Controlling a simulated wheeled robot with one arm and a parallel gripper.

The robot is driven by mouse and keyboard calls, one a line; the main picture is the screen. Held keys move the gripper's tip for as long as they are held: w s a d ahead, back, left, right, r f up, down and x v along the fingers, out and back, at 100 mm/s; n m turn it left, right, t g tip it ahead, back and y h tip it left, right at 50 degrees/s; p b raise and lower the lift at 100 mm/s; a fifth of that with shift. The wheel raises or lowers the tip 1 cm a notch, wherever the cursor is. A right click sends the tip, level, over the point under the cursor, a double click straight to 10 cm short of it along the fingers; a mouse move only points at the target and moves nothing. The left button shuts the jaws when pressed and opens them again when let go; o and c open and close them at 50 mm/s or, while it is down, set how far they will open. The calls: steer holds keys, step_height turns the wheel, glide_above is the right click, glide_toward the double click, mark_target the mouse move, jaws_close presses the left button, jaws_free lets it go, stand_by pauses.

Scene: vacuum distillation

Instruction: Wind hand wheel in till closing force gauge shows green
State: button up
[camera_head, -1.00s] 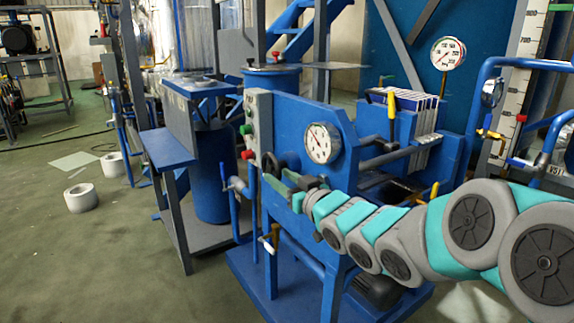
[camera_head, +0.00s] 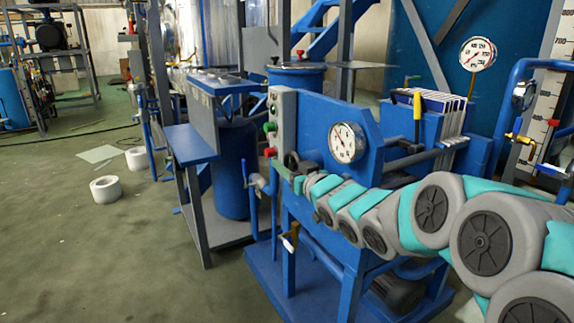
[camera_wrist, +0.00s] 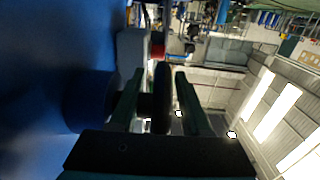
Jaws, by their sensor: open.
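The dark hand wheel (camera_head: 292,160) is on the near end of the blue press, partly hidden by my gripper. In the wrist view its rim (camera_wrist: 162,95) shows edge-on between my fingers, with its dark hub to the left. My gripper (camera_head: 285,174) is open; in the wrist view the two fingers (camera_wrist: 162,104) stand on either side of the rim with visible gaps. A round white dial gauge (camera_head: 347,142) is on the blue plate above my arm; its needle and any green zone are too small to read.
A grey box with red and green buttons (camera_head: 279,128) stands just left of the wheel. A yellow-handled lever (camera_head: 417,106) and a second gauge (camera_head: 478,54) are at the right. Pipes and a valve (camera_head: 290,237) lie below. Open floor is at the left.

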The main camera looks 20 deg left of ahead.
jaws_close()
steer(key=shift+f+b, duration=0.1)
steer(key=shift+b, duration=0.4)
steer(key=shift+y+b, duration=0.3)
steer(key=shift+b, duration=0.05)
steer(key=shift+r+t+y+b, duration=0.3)
steer(key=shift+r+t, duration=0.05)
steer(key=shift+t, duration=0.15)
jaws_free()
